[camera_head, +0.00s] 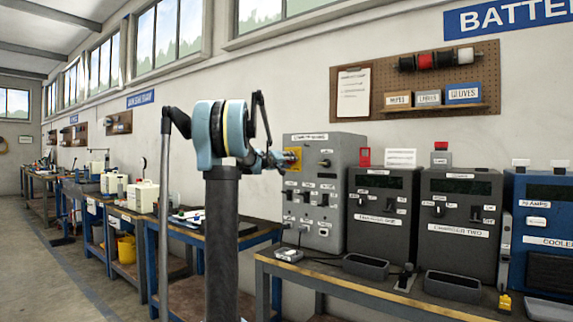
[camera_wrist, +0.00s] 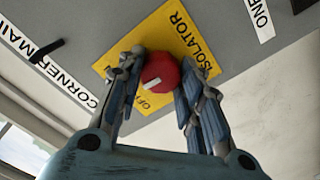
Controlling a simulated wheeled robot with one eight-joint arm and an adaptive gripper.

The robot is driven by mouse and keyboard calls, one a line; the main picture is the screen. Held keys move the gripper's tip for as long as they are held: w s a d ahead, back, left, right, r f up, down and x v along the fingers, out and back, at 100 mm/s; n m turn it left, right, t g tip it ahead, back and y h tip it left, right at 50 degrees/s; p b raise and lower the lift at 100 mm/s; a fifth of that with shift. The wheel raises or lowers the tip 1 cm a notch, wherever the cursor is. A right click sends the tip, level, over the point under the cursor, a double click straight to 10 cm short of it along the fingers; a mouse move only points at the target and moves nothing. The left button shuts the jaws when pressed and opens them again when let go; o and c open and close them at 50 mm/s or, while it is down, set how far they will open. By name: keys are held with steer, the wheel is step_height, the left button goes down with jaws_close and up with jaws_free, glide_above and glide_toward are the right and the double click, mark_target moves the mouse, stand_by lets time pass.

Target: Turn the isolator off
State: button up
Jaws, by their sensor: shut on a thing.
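The isolator's red knob (camera_wrist: 161,70) sits on a yellow plate (camera_wrist: 182,28) lettered ISOLATOR in the wrist view. A short white mark shows on the knob, on the side towards the OFF lettering. My gripper (camera_wrist: 166,69) has a finger on either side of the knob and is shut on it. In the head view, the yellow plate (camera_head: 292,156) is at the upper left of a grey panel box (camera_head: 345,160). My gripper (camera_head: 284,160) reaches it from the left and hides most of the knob.
The grey box carries several other switches and labels. Two dark charger units (camera_head: 383,205) (camera_head: 459,225) and a blue cabinet (camera_head: 543,230) stand to its right on a bench (camera_head: 350,288). A pegboard (camera_head: 470,75) hangs above. More workbenches run along the wall at left.

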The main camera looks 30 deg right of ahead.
steer(key=shift+w+a+f+n, duration=0.1)
steer(key=shift+n, duration=2.4)
steer(key=shift+w+f+n, duration=0.1)
steer(key=shift+n, duration=2.4)
steer(key=o, duration=1.1)
steer(key=shift+c, duration=0.2)
steer(key=v, duration=1.2)
